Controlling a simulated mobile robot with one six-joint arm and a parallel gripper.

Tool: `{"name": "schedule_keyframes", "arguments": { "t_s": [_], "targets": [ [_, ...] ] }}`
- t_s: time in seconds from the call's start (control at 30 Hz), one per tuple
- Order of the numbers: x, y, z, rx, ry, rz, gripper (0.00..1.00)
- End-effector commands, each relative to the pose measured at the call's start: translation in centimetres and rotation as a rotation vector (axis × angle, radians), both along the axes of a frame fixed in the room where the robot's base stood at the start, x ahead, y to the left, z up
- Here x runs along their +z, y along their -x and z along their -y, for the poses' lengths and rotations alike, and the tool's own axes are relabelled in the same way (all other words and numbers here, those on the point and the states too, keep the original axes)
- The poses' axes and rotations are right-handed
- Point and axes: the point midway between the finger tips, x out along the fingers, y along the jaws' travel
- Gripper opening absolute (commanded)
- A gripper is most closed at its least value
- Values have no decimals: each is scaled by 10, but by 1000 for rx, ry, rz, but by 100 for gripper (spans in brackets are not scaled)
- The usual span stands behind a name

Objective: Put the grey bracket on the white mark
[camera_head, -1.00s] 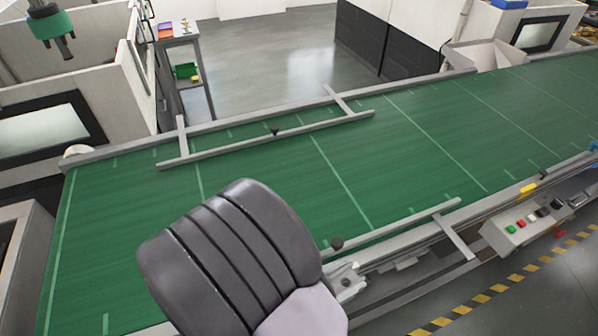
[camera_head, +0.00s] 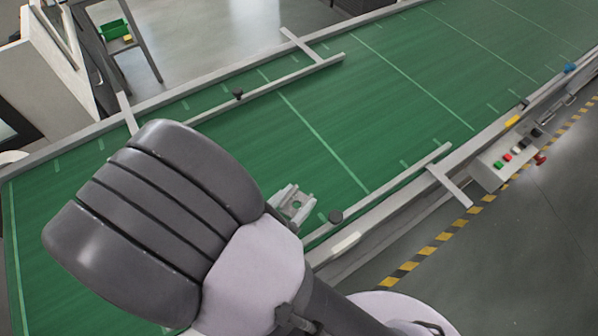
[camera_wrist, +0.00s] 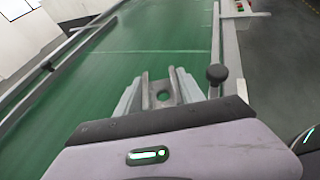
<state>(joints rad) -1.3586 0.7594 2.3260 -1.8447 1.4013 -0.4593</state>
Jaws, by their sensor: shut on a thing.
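The grey bracket (camera_wrist: 162,98) is a small U-shaped metal piece with a round hole, held between the fingers of my gripper (camera_wrist: 160,84) in the wrist view. In the head view the bracket (camera_head: 296,206) shows just past my wrist, over the green belt near its near-side guide rail. My gripper is shut on it. Whether the bracket touches the belt, I cannot tell. I cannot make out a white mark in either view; my arm hides part of the belt.
The green conveyor belt (camera_head: 400,95) runs to the upper right with pale cross lines. A near guide rail (camera_head: 390,190) with a dark knob (camera_head: 335,217) stands close to the bracket. A far guide rail (camera_head: 270,88) and a button box (camera_head: 507,160) also show. The middle belt is clear.

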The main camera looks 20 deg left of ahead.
Motion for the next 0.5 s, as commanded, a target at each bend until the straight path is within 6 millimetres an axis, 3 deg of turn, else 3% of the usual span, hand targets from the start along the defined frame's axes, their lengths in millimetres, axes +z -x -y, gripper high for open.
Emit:
{"name": "schedule_keyframes", "arguments": {
  "t_s": [0.1,0.2,0.33,0.5],
  "targets": [
    [-6,-39,7,-8,-1,0,0],
    [-7,-60,9,-4,-2,0,0],
    [-13,-70,9,0,1,0,0],
    [-44,-70,9,1,2,-1,0]
  ]
}}
